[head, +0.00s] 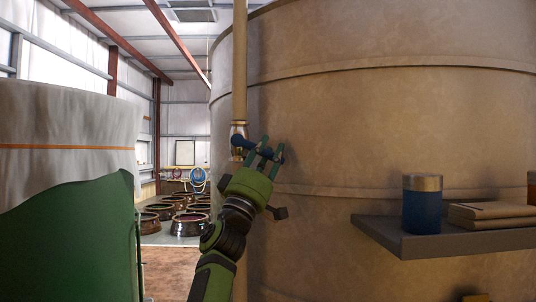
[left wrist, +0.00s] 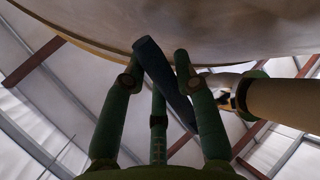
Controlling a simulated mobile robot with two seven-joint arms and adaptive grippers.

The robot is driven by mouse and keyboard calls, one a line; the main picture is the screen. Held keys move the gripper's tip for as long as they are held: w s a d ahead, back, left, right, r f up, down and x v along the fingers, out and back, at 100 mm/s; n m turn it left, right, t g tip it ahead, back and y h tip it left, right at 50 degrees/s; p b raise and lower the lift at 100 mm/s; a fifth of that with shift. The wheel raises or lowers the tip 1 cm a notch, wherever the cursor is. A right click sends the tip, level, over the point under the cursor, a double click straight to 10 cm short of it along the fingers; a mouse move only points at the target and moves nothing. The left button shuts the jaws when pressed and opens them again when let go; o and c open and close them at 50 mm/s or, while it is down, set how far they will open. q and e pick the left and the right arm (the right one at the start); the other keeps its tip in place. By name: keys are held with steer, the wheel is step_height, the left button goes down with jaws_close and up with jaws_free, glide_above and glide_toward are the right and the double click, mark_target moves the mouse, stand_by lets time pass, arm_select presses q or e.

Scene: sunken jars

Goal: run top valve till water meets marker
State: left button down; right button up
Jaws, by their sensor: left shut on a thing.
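A vertical tan pipe (head: 239,60) runs down in front of the big tan tank (head: 400,120). A metal valve fitting (head: 238,129) sits on it, with a dark blue valve handle (head: 240,142) pointing right. My left gripper (head: 264,152) is shut on the handle, its green fingers around it. In the left wrist view the blue handle (left wrist: 160,75) lies between the fingers, and the pipe (left wrist: 285,100) is at the right. An orange line (head: 65,147) runs round a pale grey vessel (head: 70,110) at the left. I cannot make out a water level. My right gripper is not in view.
A dark shelf (head: 450,242) at the right holds a blue can (head: 422,205) and folded brown cloth or paper (head: 490,212). Several dark jars (head: 188,224) stand on the floor behind. A green sheet-like surface (head: 75,245) covers the vessel's lower part.

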arm_select(q)
steer(key=c, duration=0.9)
jaws_free()
steer(key=shift+a, duration=0.1)
steer(key=shift+f, duration=0.1)
steer(key=shift+s+a+f, duration=0.3)
steer(key=shift+f, duration=0.15)
steer(key=v, duration=1)
steer(key=shift+s+a+f, duration=0.1)
steer(key=shift+s+f, duration=0.1)
steer(key=shift+s, duration=0.05)
